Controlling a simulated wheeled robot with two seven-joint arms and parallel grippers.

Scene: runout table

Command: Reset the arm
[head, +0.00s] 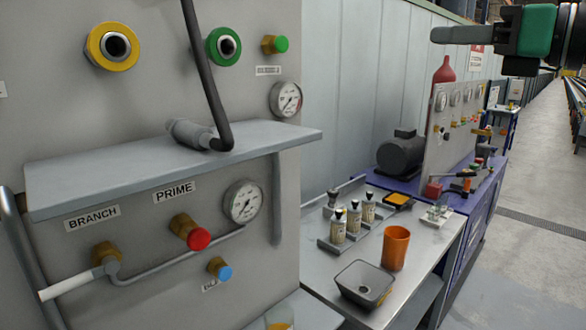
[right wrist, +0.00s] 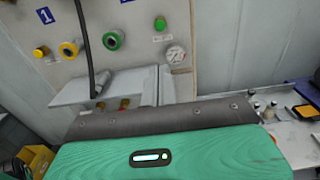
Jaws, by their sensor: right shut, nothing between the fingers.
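My right gripper (head: 440,35) is at the upper right of the head view, raised high and pointing left. Its grey fingers are shut with nothing between them, and its green housing sits behind them. It touches nothing that I can see. In the right wrist view, a green housing and a dark bar fill the lower part, and the fingertips do not show. My left gripper is in neither view.
A grey panel (head: 150,90) with a shelf (head: 170,168), gauges and coloured knobs stands at left. A black hose ends in a nozzle (head: 190,133) on the shelf. The bench holds an orange cup (head: 396,247), a dark square bowl (head: 364,284) and small bottles. Open floor lies at right.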

